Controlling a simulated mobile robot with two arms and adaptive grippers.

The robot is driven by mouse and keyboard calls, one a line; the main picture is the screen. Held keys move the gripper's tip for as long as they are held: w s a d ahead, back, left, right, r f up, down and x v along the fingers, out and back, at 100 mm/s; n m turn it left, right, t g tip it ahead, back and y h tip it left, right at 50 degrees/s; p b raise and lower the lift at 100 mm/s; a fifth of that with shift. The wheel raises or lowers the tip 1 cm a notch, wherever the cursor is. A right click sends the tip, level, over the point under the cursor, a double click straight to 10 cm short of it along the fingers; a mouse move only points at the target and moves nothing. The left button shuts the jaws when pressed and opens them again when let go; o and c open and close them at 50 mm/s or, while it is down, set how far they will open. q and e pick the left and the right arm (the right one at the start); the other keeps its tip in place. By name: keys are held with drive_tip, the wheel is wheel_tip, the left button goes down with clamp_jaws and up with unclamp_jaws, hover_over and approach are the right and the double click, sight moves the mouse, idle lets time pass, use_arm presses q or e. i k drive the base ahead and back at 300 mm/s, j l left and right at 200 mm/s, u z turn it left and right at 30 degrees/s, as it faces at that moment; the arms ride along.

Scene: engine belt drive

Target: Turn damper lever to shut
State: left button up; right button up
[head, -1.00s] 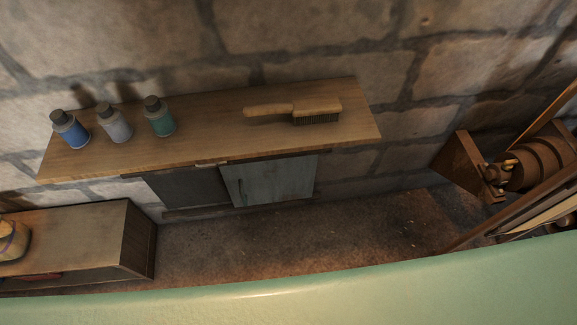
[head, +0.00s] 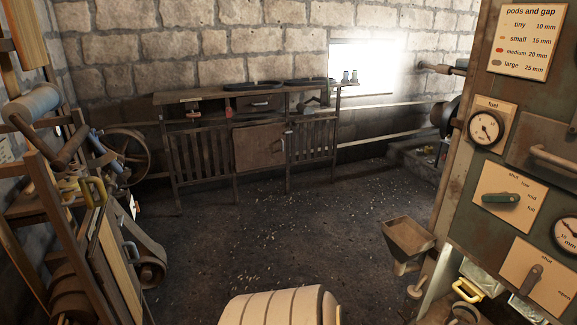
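A control panel (head: 468,165) stands at the right edge of the head view. A green lever (head: 500,198) sits on a cream plate with a scale that starts at "shut" and runs through to "full". It lies about level, off the shut mark. Below it a dark lever (head: 531,280) on another cream plate is tilted, with "shut" at the upper left and a second mark at the right. No damper label is readable, so I cannot tell which lever is the damper's. Neither gripper can be made out.
Dials (head: 486,128) and a sign (head: 524,42) are on the panel. A small hopper (head: 408,236) sticks out left of it. A cream ribbed object (head: 280,308) is at the bottom. Wooden machinery (head: 85,230) fills the left. Open floor (head: 250,220) lies ahead, with a bench (head: 250,140) behind.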

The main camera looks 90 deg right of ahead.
sight(505, 197)
drive_tip(key=z, duration=4.05)
